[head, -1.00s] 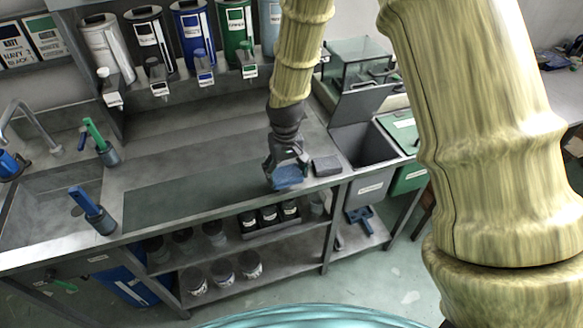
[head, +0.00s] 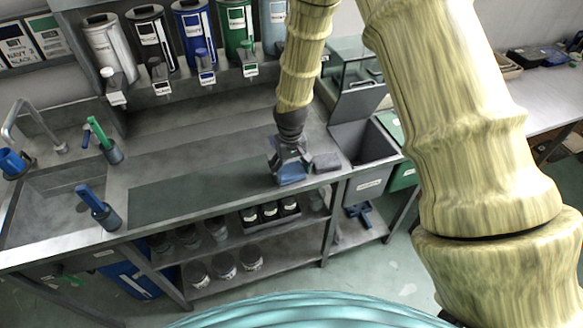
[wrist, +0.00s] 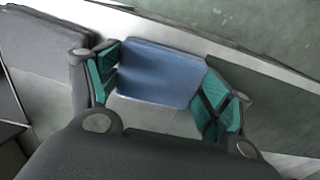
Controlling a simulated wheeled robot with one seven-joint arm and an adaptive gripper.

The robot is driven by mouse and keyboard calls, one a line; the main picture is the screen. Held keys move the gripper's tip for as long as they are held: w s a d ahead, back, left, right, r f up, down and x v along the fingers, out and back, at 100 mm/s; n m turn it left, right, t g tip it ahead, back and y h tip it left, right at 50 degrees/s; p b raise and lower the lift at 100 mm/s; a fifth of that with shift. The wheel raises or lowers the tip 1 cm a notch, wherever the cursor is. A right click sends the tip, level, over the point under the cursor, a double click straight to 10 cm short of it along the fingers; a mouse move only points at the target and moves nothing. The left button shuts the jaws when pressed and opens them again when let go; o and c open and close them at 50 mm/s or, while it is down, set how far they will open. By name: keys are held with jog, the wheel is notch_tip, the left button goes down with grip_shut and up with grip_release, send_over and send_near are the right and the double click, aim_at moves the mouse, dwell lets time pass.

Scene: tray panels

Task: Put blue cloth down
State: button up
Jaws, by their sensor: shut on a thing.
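The blue cloth (head: 292,173) is a folded pad at the front right of the steel counter. It fills the gap between the green-lined fingers in the wrist view (wrist: 160,75). My gripper (head: 290,170) points down and is shut on the cloth, with a finger at each side of it; in the wrist view its fingertips (wrist: 162,85) flank the cloth. The cloth is at or just above the counter top; I cannot tell whether it touches. Part of the cloth is hidden behind the gripper in the head view.
A grey folded cloth (head: 327,161) lies just right of the gripper. An open grey bin (head: 370,185) stands beyond the counter's right end. A dark mat (head: 205,190) lies to the left, clear of objects. The counter's front edge is close to the gripper.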

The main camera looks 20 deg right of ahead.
aim_at(291, 171)
jog(key=shift+f, duration=0.2)
jog(key=o, duration=1.3)
jog(key=shift+c, duration=0.2)
jog(key=shift+r, duration=0.1)
notch_tip(291, 171, up, 12)
jog(key=b, duration=0.3)
jog(key=shift+r+b, duration=0.15)
jog(key=shift+b, duration=0.25)
